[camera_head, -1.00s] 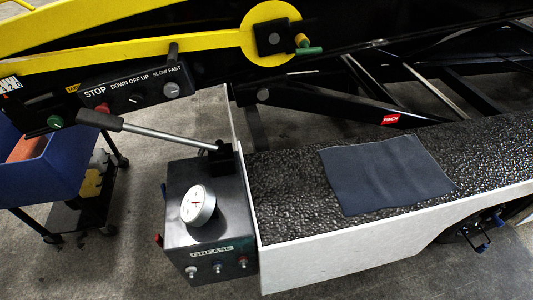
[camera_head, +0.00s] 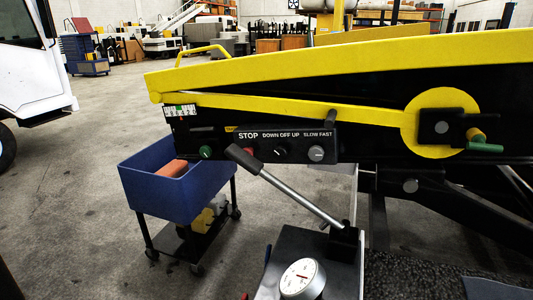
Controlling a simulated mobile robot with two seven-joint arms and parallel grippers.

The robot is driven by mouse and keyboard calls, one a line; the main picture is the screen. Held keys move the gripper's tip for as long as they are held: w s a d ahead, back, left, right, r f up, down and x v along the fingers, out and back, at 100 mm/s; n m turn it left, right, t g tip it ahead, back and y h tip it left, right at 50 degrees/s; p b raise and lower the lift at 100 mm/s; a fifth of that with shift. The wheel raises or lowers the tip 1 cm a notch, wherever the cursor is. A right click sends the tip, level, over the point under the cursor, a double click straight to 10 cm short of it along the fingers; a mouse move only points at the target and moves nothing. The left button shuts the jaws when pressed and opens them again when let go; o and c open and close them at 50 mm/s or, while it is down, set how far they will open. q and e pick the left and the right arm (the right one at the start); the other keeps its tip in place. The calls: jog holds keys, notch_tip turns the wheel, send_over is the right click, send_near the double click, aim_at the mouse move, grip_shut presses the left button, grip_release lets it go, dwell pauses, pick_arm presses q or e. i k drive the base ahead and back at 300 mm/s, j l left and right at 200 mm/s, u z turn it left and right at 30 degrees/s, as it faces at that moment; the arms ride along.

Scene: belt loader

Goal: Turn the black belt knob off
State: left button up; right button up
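The black control panel (camera_head: 285,147) sits on the side of the belt loader, under its yellow beam. The black belt knob (camera_head: 280,152) is on it below the words DOWN OFF UP. Its pale mark is too small to tell which way it is turned. A grey knob (camera_head: 316,154) sits to its right under SLOW FAST. A green knob (camera_head: 206,152) is farther left. Neither of my grippers is in view.
A metal lever (camera_head: 290,193) slants in front of the panel's lower edge, above a dark box with a gauge (camera_head: 301,279). A blue cart (camera_head: 155,195) stands at left. A white vehicle (camera_head: 30,60) is far left. Open floor lies between them.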

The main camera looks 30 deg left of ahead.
aim_at(281, 152)
jog(key=j+u, duration=0.35)
jog(key=j, duration=0.15)
jog(key=j+u, duration=0.35)
jog(key=i+j+u, duration=0.2)
jog(key=j+u, duration=0.15)
jog(key=j, duration=0.15)
jog(key=i+j+u, duration=0.2)
jog(key=j+u, duration=0.15)
jog(key=j+z, duration=0.1)
jog(key=z, duration=1.4)
